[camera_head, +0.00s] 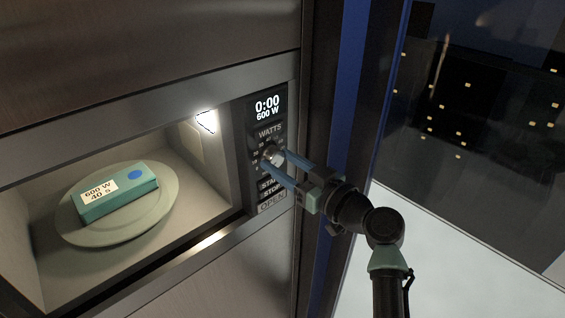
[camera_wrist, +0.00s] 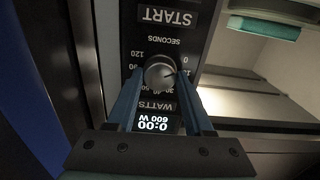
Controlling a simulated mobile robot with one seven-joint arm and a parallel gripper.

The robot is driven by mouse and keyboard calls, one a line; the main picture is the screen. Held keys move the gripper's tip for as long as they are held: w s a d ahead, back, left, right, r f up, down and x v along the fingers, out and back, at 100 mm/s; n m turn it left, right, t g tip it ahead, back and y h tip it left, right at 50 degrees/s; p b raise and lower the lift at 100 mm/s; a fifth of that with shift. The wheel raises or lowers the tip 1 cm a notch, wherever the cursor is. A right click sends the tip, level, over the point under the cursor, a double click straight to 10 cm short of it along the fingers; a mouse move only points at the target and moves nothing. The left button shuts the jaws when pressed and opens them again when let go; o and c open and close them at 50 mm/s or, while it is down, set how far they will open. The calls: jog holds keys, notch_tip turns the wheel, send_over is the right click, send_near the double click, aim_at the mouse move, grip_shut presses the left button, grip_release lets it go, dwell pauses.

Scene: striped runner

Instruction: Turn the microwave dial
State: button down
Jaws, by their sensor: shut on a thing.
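The microwave dial (camera_wrist: 160,71) is a round silver knob with a pointer line, between the WATTS and SECONDS labels. It also shows in the head view (camera_head: 272,154), partly covered by my fingers. In the wrist view the panel is upside down, with numbers around the dial. My gripper (camera_head: 271,159) is shut on the dial, with one blue finger on each side. The microwave display (camera_head: 267,107) reads 0:00 and 600 W.
The lit microwave cavity (camera_head: 190,190) holds a plate (camera_head: 120,232) with a teal box (camera_head: 118,193) labelled 600 W, 40 s. START (camera_wrist: 166,17), STOP and OPEN (camera_head: 272,201) buttons sit below the dial. A dark window stands at the right.

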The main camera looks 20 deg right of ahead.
jog(key=m+b, duration=0.1)
jog(key=m, duration=0.4)
jog(key=shift+m, duration=0.4)
jog(key=m+p, duration=0.1)
jog(key=m, duration=0.5)
jog(key=shift+p, duration=0.35)
jog(key=m+p, duration=0.3)
jog(key=m, duration=0.3)
jog(key=shift+m, duration=0.3)
jog(key=m+p, duration=0.3)
jog(key=m, duration=0.2)
jog(key=shift+f, duration=0.1)
jog(key=shift+c, duration=1.4)
grip_release()
